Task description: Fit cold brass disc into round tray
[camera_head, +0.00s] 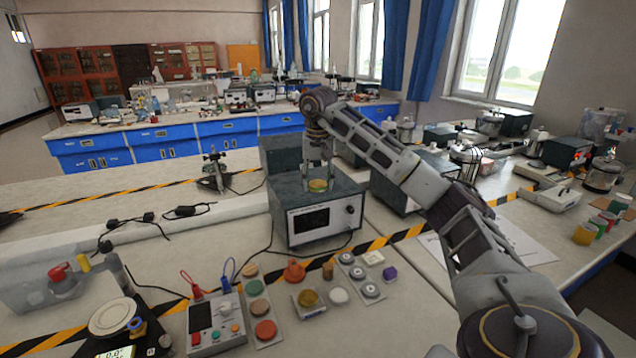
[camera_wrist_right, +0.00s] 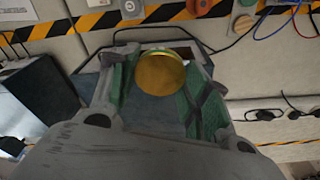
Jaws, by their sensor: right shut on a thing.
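The brass disc (camera_head: 317,185) is between the fingers of my right gripper (camera_head: 319,172), over the top of a dark grey instrument box. In the right wrist view the disc (camera_wrist_right: 160,73) shows as a flat golden round between the green-padded fingers of my right gripper (camera_wrist_right: 155,85), which is shut on it. I cannot tell whether the disc touches the box top. A pale round dish (camera_head: 110,316) sits on a black device at the front left; I cannot tell for sure whether it is the round tray. My left gripper is out of view.
The instrument box (camera_head: 318,222) stands mid-table. In front are a strip with coloured discs (camera_head: 257,306), a small plate with a yellow round piece (camera_head: 308,299), a white round piece (camera_head: 339,295) and a control box (camera_head: 216,322). Cables cross the table; a clear bin (camera_head: 40,290) stands left.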

